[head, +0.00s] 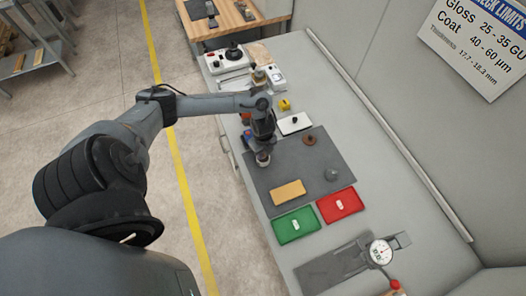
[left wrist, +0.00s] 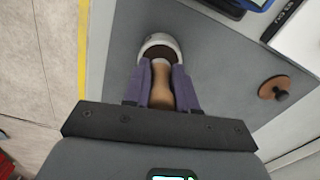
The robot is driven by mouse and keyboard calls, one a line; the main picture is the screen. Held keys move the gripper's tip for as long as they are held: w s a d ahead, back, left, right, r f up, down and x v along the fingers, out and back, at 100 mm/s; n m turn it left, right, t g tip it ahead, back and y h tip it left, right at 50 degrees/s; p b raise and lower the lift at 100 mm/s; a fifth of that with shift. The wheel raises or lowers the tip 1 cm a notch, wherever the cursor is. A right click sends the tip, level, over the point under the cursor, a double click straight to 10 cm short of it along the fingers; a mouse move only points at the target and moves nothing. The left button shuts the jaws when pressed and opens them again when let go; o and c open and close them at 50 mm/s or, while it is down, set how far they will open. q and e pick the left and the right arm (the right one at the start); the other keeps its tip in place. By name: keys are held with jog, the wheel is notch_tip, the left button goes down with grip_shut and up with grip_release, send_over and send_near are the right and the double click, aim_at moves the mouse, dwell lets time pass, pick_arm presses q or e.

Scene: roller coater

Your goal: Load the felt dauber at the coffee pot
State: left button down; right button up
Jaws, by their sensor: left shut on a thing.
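Beyond the handle is a round pot (left wrist: 173,42) with a white rim and a dark brown inside, seemingly the coffee pot. The handle's far end overlaps the pot's dark opening. The felt end is hidden, so I cannot tell whether it touches the contents. My right gripper is not in view.
A brown disc with a black knob (head: 309,140) and a small grey piece (head: 332,175) stand on the mat. A tan panel (head: 288,192) lies near a green tray (head: 284,234) and a red tray (head: 328,214). A dial gauge (head: 381,252) sits at the front.

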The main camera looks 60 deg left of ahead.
pick_arm(q)
jog(key=shift+f, duration=0.35)
dwell(0.7)
jog(key=shift+f+b, duration=0.1)
jog(key=shift+b, duration=0.2)
dwell(0.3)
jog(key=shift+f, duration=0.15)
dwell(0.9)
jog(key=shift+p, duration=0.3)
notch_tip(320, 180, up, 6)
jog(key=p, duration=0.6)
jog(key=shift+r, duration=0.25)
jog(key=shift+r+p, duration=0.35)
jog(key=shift+p, duration=0.15)
jog(key=shift+n, duration=0.3)
